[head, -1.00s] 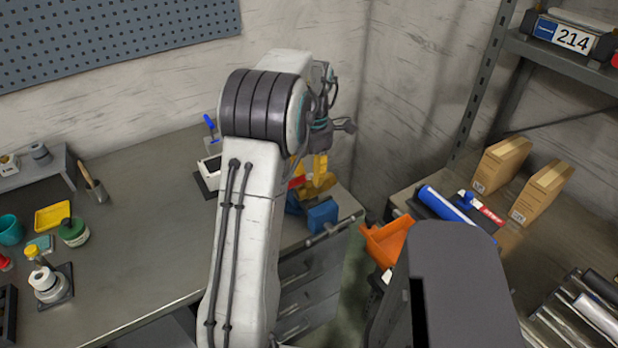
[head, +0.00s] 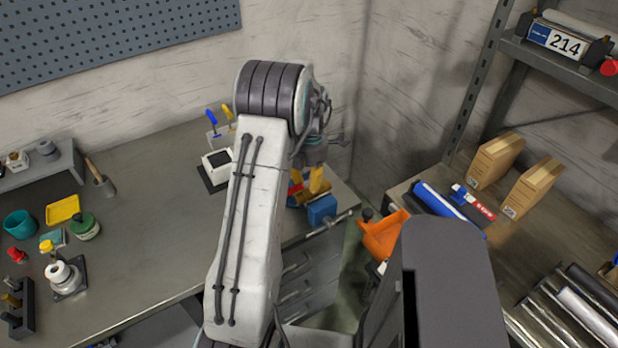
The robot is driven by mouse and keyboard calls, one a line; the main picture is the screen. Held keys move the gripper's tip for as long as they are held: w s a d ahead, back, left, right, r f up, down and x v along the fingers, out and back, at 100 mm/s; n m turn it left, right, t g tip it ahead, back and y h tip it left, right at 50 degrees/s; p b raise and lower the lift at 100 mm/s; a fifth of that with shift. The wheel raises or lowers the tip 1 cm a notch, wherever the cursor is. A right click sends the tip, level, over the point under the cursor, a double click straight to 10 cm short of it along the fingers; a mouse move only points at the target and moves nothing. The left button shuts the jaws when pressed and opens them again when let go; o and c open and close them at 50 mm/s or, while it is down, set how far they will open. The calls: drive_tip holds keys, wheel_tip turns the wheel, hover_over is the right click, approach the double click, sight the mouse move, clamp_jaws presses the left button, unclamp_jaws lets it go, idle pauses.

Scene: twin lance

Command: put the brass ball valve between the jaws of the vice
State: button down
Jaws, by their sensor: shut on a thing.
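My gripper (head: 317,172) hangs at the far end of my arm, at the right end of the workbench, partly hidden by the arm. It is shut on a brass-yellow piece (head: 318,184), which I take to be the brass ball valve; its outline is small and partly covered. A red part (head: 296,181) shows beside it. The blue vice (head: 321,211) sits just below, at the bench's right edge, with its bar and handle (head: 338,222) sticking out to the right. The brass piece appears over or at the vice; I cannot tell whether it is between the jaws.
A white box on a dark base (head: 218,165) and blue and yellow-handled tools (head: 219,124) stand left of my arm. The middle of the workbench (head: 150,225) is clear.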

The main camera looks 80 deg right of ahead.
drive_tip(key=shift+f, duration=0.15)
drive_tip(key=c, duration=1.1)
unclamp_jaws()
